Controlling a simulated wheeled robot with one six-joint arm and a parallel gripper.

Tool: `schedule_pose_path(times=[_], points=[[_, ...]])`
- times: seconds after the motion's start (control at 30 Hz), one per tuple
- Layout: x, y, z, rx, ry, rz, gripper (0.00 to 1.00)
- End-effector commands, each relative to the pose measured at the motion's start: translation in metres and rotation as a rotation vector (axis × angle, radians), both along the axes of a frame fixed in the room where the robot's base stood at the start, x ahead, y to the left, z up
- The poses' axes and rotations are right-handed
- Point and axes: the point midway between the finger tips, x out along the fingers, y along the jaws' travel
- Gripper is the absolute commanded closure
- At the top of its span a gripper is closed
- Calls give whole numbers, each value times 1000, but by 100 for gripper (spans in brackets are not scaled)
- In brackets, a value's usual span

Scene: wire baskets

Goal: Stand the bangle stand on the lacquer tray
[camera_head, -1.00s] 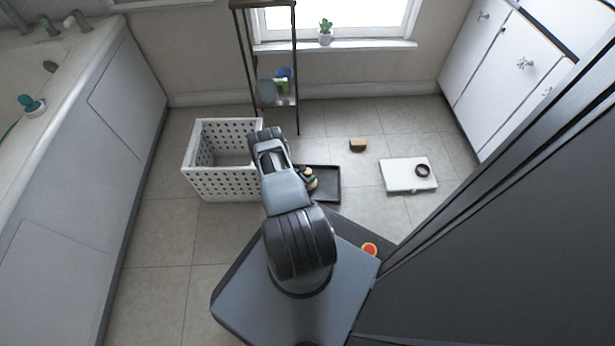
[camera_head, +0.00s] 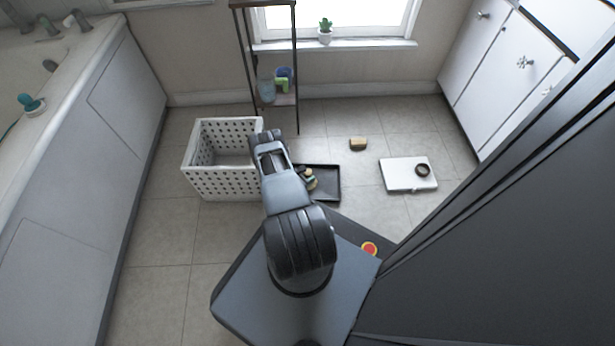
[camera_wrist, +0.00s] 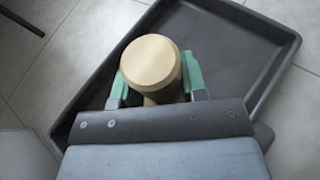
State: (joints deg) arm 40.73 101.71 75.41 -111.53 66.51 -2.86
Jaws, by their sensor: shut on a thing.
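The bangle stand (camera_wrist: 151,62) is a pale wooden piece with a round top, seen from above in the wrist view. My gripper (camera_wrist: 158,82) is shut on it, with green finger pads on either side. The lacquer tray (camera_wrist: 272,55) is a dark, shallow rectangle with a raised rim, beneath the stand. The tray also shows in the head view (camera_head: 328,184), partly behind my arm. The stand's lower part is hidden, so I cannot tell whether its foot touches the tray.
A white perforated basket (camera_head: 225,184) stands left of my arm. A tan block (camera_head: 358,144) lies on the floor beyond the tray. A white flat box (camera_head: 400,176) with a dark ring (camera_head: 422,170) on it lies to the right. A narrow shelf (camera_head: 265,10) stands behind.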

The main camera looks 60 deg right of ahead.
Motion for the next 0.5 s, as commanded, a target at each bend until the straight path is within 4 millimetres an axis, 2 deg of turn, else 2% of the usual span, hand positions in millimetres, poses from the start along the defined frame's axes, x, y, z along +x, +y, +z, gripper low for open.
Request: schedule_pose_path(times=[0.43,0.47,0.5], points=[[0,0,-3,-1,0,0,96],[0,0,-3,-1,0,0,58],[0,0,-3,-1,0,0,55]])
